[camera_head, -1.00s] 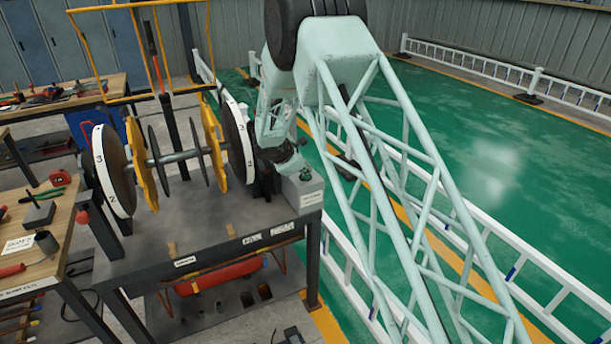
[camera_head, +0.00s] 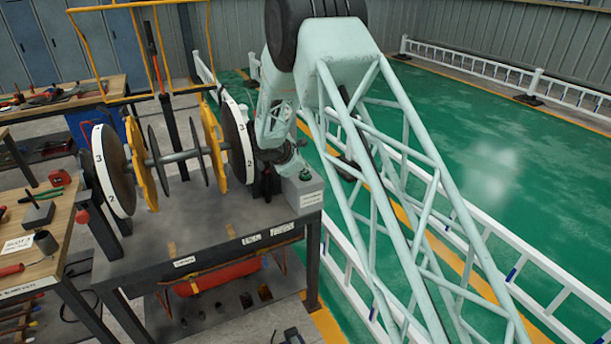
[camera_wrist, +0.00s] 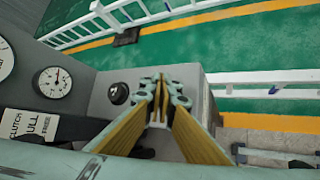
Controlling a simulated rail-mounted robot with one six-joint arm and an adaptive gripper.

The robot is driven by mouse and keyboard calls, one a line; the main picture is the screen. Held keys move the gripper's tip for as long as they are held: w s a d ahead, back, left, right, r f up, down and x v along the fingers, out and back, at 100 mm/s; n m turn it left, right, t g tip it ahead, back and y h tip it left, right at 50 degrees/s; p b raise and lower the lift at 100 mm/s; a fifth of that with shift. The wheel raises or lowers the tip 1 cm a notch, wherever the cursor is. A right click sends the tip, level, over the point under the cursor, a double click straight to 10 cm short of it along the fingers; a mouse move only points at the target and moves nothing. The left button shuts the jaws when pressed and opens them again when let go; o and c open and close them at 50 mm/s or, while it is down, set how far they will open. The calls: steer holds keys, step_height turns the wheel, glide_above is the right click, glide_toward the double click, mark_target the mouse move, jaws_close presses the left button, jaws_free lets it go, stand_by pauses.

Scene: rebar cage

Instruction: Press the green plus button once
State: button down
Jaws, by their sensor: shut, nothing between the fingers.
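A small grey control box (camera_head: 304,196) stands at the right end of the bench. A small dark green button (camera_head: 305,176) shows on its top in the head view, but its plus mark cannot be made out. My gripper (camera_head: 296,163) is just above and beside this button. In the wrist view, the fingertips of my gripper (camera_wrist: 161,84) are together with nothing between them, over the box top (camera_wrist: 100,115). The fingers hide part of the box top, and I cannot tell whether they touch a button. A round black knob (camera_wrist: 118,93) sits left of the fingertips.
A dial gauge (camera_wrist: 53,82) and a clutch label (camera_wrist: 33,125) are left of the box in the wrist view. Large numbered discs on a shaft (camera_head: 238,138) stand close to my arm. A white fence (camera_head: 350,262) runs behind the bench, with open green floor (camera_head: 470,150) beyond.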

steer(key=shift+s+f+b, duration=0.2)
steer(key=shift+f+b, duration=0.5)
steer(key=shift+f, duration=0.15)
stand_by(1.1)
steer(key=shift+w+r, duration=0.1)
steer(key=shift+r, duration=0.1)
stand_by(0.5)
steer(key=shift+w+r+p, duration=0.4)
steer(key=shift+r+p, duration=0.25)
steer(key=shift+r, duration=0.2)
steer(key=shift+d+r, duration=0.15)
steer(key=shift+r, duration=0.05)
steer(key=shift+w+d+r, duration=0.15)
steer(key=shift+r, duration=0.15)
steer(key=shift+a+r+p, duration=0.2)
steer(key=shift+r+p, duration=0.25)
steer(key=shift+r, duration=0.1)
steer(key=shift+a+r+p, duration=0.15)
steer(key=shift+r+p, duration=0.55)
steer(key=shift+r, duration=0.85)
